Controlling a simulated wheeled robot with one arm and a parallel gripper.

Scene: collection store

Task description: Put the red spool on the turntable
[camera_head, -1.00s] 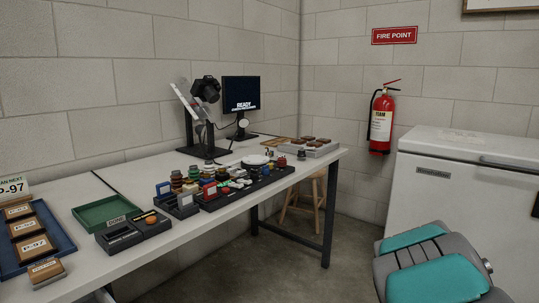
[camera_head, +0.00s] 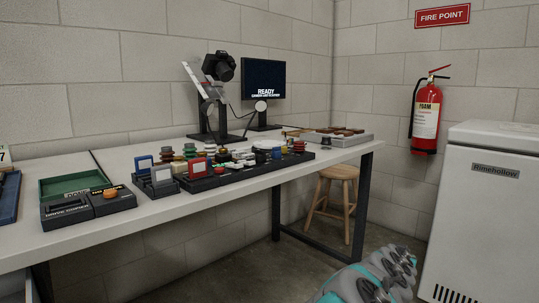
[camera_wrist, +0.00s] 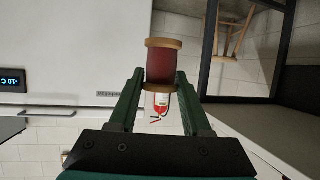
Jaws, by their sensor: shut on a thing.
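The red spool (camera_wrist: 161,65) has a dark red barrel and tan wooden end discs. In the wrist view it sits between the two green fingers of my gripper (camera_wrist: 160,78), which is shut on it. It is held in the air, apart from the bench. In the head view, a pale round disc (camera_head: 268,143) lies low on the bench behind the rows of small items. It may be the turntable, but it is partly hidden and too small to be sure. My gripper and the spool are outside the head view.
The bench (camera_head: 110,235) is crowded with small coloured items in dark trays. A camera stand (camera_head: 220,137) and monitor (camera_head: 264,78) stand behind them. A green tray (camera_head: 72,186) is at left. A stool (camera_head: 337,190) is under the bench; a white freezer (camera_head: 480,215) stands right.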

